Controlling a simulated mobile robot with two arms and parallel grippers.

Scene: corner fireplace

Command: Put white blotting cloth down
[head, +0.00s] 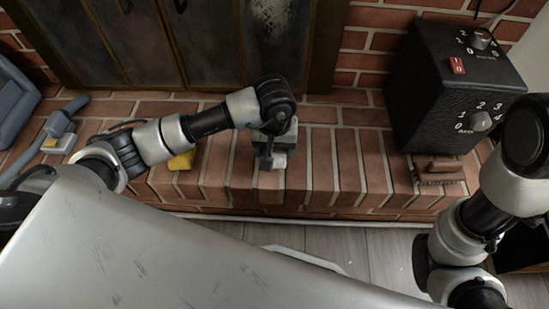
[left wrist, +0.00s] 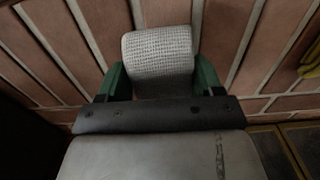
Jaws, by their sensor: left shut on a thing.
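The white blotting cloth (left wrist: 157,50) is a pale, woven-textured piece between the two green fingers of my left gripper (left wrist: 161,78) in the left wrist view. The gripper is shut on it. In the head view, my left gripper (head: 268,158) is over the brick ledge, with a small pale part of the cloth (head: 279,160) showing beside it. The arm hides most of the cloth there. I cannot tell whether the cloth touches the bricks. My right arm shows at the right edge of the head view, but its gripper is not visible.
The brick ledge (head: 335,165) runs across the head view below dark fireplace doors (head: 200,45). A black control box (head: 440,85) stands at right, with a brown brush (head: 440,172) below it. A yellow item (head: 182,160) lies left of the gripper. A blue-grey tool (head: 62,125) lies farther left.

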